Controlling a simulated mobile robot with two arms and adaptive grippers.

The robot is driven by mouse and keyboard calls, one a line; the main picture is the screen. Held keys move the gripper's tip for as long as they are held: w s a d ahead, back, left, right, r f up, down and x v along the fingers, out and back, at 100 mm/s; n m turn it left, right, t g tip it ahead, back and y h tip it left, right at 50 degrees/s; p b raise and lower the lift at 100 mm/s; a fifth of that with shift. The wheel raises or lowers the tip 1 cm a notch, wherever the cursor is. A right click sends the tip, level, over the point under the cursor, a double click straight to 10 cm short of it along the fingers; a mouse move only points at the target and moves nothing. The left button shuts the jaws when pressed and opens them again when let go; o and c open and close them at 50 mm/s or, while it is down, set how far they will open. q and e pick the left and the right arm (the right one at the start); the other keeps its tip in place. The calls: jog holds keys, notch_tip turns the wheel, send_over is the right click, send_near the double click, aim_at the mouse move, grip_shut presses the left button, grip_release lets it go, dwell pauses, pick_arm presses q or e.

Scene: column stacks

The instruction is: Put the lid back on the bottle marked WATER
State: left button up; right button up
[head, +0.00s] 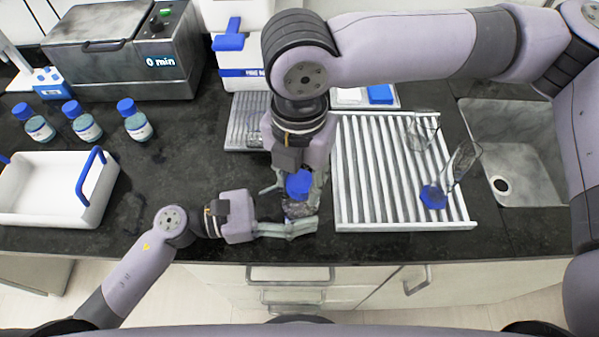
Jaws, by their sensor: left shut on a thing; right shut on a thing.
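A blue lid (298,183) is between the fingers of my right gripper (298,190), which points down from above and is shut on it. A clear bottle (297,208) is directly below the lid near the counter's front edge. My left gripper (305,227) reaches in from the left, low at the front edge, and is shut on the bottle. The lid is over the bottle's top; I cannot tell whether it is seated. The fingers hide much of the bottle, and no WATER marking is readable.
Several things surround the grippers: a white slatted rack (345,190) with glassware at right, a sink (515,130) beyond it, a white tray (45,212) with blue handles at left, and blue-capped bottles (138,127) behind the tray. The counter (195,150) between is clear.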

jog(key=shift+f, duration=0.55)
